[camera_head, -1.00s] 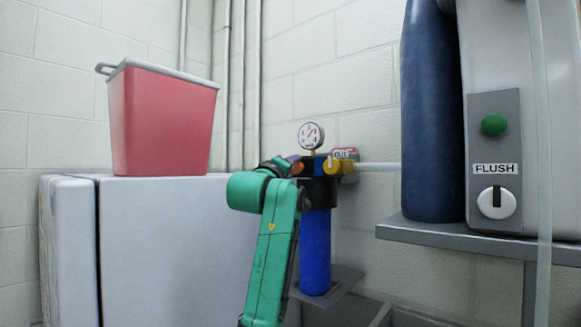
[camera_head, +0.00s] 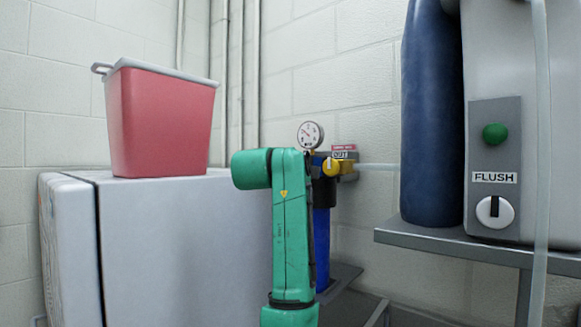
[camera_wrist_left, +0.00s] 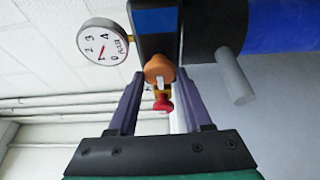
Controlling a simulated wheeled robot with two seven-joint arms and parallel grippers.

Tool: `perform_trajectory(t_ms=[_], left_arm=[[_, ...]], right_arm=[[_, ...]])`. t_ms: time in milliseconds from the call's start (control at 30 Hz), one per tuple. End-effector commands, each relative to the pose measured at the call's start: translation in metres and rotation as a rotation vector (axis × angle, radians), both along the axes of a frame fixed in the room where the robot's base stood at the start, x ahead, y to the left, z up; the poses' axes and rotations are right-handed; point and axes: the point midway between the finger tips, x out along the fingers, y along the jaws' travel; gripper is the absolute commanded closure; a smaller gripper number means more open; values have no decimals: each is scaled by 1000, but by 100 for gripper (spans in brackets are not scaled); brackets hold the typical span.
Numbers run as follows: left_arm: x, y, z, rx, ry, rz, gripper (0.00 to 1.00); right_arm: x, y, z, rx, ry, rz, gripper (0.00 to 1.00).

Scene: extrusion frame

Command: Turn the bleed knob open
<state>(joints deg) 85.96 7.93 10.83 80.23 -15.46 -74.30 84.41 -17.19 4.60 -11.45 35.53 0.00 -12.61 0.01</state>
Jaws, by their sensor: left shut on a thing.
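My left gripper (camera_wrist_left: 161,78) shows in the wrist view, with its two purple-grey fingers on either side of a round orange knob (camera_wrist_left: 158,67), apparently the bleed knob. The tips are closed on it. A small red piece (camera_wrist_left: 163,103) shows between the fingers, below the orange knob in the picture. The knob sits by the dark filter head with a blue patch (camera_wrist_left: 154,21). In the head view my green left arm hides the gripper, the knob and much of the blue filter housing (camera_head: 321,240). My right gripper is not in view.
A pressure gauge (camera_head: 310,134) stands above the filter head, and a yellow valve (camera_head: 332,167) sits to its right. A red bin (camera_head: 160,120) stands on a white cabinet (camera_head: 190,235). On the right, a shelf (camera_head: 440,240) holds a dark blue cylinder (camera_head: 432,120) and the FLUSH panel (camera_head: 495,140).

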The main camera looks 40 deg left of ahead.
Motion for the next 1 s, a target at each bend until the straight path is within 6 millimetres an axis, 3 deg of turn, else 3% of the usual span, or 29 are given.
perform_trajectory(t_ms=[333,367,400,433,767,867,1000], left_arm=[[0,0,0,-4,-2,0,100],[0,0,0,-4,-2,0,43],[0,0,0,-4,-2,0,28],[0,0,0,-4,-2,0,21],[-2,-1,-1,-2,-2,0,21],[-13,-5,-3,-1,-5,0,21],[-45,-20,-7,-1,-8,-1,21]], right_arm=[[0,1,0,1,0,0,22],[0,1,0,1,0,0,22],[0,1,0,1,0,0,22],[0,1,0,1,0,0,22],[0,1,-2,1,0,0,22],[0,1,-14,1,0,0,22],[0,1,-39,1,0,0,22]])
